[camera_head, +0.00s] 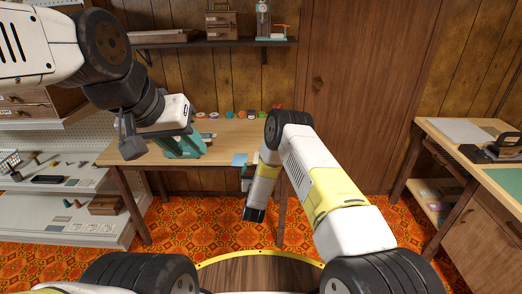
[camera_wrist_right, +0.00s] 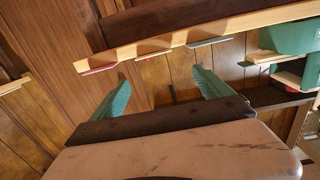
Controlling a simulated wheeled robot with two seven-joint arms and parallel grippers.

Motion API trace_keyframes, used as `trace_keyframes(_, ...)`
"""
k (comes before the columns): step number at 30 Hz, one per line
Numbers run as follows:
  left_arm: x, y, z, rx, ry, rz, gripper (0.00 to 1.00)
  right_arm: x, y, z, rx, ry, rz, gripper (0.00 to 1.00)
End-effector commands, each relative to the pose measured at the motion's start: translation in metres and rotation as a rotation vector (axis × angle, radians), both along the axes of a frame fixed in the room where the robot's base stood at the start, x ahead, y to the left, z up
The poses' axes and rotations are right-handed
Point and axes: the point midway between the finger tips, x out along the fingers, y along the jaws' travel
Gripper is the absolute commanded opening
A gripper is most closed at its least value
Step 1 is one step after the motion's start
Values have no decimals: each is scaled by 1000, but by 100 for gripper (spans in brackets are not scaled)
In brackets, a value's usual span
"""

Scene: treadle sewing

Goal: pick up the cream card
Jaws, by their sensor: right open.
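In the right wrist view the cream card (camera_wrist_right: 153,54) sticks out past the edge of the wooden table top, between a red card (camera_wrist_right: 99,69) and a blue card (camera_wrist_right: 207,41). My right gripper (camera_wrist_right: 160,80) is open and empty, with its two teal fingers apart. The cream card lies in line with the gap between the fingers and is apart from them. In the head view my right arm hides the cream card, and the blue card (camera_head: 240,159) shows beside it. My left gripper (camera_head: 133,147) is left of the table's middle, and its opening is unclear.
A teal sewing machine (camera_head: 184,148) stands on the table (camera_head: 222,140), and also shows in the wrist view (camera_wrist_right: 290,34). Several coloured spools line the table's back. A shelf unit (camera_head: 65,215) stands at the left and a second bench (camera_head: 470,155) at the right.

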Motion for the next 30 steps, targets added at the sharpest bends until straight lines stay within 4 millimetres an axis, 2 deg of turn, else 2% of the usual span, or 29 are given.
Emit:
trace_keyframes(1, 0, 0, 0, 0, 0, 0, 36, -8, 0, -13, -10, -10, -8, 89)
trace_keyframes(6, 0, 0, 0, 0, 0, 0, 36, -15, -1, -26, -24, -40, -24, 89)
trace_keyframes(14, 0, 0, 0, 0, 0, 0, 36, 13, -4, -27, -25, -43, -25, 89)
trace_keyframes(22, 0, 0, 0, 0, 0, 0, 36, 51, -9, -30, -24, -43, -25, 89)
trace_keyframes(30, 0, 0, 0, 0, 0, 0, 36, 58, -9, -30, -25, -40, -24, 89)
